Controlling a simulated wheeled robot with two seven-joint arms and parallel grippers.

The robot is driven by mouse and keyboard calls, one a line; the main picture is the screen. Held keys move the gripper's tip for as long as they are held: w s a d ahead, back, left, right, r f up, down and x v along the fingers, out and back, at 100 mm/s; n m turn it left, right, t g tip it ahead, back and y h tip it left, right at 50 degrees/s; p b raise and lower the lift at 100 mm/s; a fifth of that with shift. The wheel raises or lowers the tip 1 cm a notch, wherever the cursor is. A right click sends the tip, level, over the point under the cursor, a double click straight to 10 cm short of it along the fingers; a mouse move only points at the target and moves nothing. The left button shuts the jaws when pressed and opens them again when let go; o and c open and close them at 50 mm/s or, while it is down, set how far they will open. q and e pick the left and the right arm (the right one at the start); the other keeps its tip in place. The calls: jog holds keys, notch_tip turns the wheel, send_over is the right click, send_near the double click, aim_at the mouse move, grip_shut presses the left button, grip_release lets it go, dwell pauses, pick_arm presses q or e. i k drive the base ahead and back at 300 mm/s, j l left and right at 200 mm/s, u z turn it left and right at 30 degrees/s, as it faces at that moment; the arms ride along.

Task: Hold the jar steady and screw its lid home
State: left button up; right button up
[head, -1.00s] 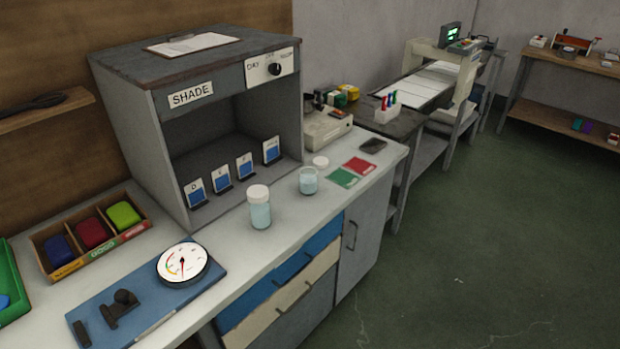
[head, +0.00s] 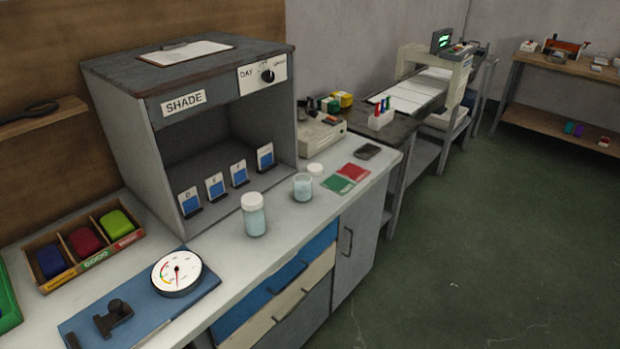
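A jar (head: 254,220) of pale blue contents stands upright on the counter in front of the shade cabinet, with a white lid (head: 252,201) on its top. I cannot tell how tightly that lid sits. A second, shorter open jar (head: 302,188) with pale blue contents stands to its right. A loose white lid (head: 315,169) lies on the counter just behind the short jar. Neither of my grippers shows in the head view.
The shade cabinet (head: 150,150) stands behind the jars with several blue cards inside. Red and green swatches (head: 345,179) lie to the right. A blue board with a dial gauge (head: 177,273) and a wooden tray (head: 135,235) are at left.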

aim_at(302, 183)
jog(key=u, duration=0.25)
jog(key=i+l+u, duration=0.15)
jog(key=l+u, duration=0.15)
jog(key=u, duration=0.15)
jog(key=i+l+u, duration=0.1)
jog(key=l+u, duration=0.2)
jog(key=u, duration=0.15)
jog(key=i+l+u, duration=0.1)
jog(key=l+u, duration=0.15)
jog(key=l, duration=0.7)
jog(key=l+u, duration=0.3)
jog(key=l, duration=2.15)
